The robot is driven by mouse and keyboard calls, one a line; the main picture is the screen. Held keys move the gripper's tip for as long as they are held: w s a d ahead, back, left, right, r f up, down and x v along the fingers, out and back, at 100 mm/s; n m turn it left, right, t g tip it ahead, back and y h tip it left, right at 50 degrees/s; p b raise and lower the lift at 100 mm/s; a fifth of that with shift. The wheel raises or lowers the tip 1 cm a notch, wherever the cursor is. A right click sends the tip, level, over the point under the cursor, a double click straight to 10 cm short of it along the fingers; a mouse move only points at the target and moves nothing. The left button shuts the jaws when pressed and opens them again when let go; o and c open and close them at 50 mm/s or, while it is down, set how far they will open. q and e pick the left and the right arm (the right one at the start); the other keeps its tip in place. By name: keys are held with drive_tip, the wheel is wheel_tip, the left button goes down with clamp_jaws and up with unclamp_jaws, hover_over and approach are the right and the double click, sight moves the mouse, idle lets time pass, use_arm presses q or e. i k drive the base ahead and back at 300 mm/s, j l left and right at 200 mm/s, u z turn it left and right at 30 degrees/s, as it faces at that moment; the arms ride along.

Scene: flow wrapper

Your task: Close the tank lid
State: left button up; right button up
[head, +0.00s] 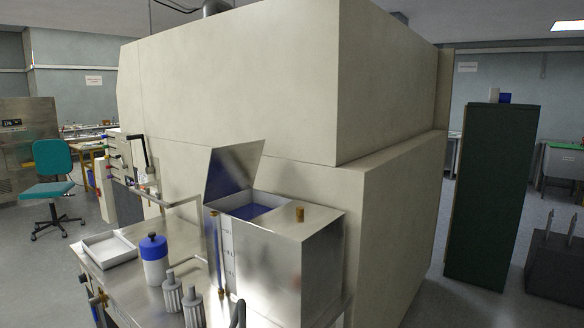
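The tank (290,255) is a metal box in the middle of the head view, standing at the right end of a steel bench against a large beige machine housing. Its lid (234,170) is a flat metal panel raised at the tank's back left side, tilted open. Blue contents (250,211) show inside the opening. Neither of my grippers is in view.
The steel bench (140,262) holds a white tray (109,250), a blue-and-white bottle (154,262) and metal cylinders (182,299). The beige housing (240,90) blocks the space behind. A dark cabinet (491,197) stands right; open floor (440,300) lies before it. A teal chair (53,175) is far left.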

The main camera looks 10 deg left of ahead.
sight(232, 169)
drive_tip(key=i+j+z, duration=0.15)
drive_tip(key=j+z, duration=0.2)
drive_tip(key=j, duration=0.35)
drive_tip(key=i+j+z, duration=0.1)
drive_tip(key=j+z, duration=0.25)
drive_tip(key=j, duration=0.35)
drive_tip(key=j+z, duration=0.3)
drive_tip(key=j, duration=0.4)
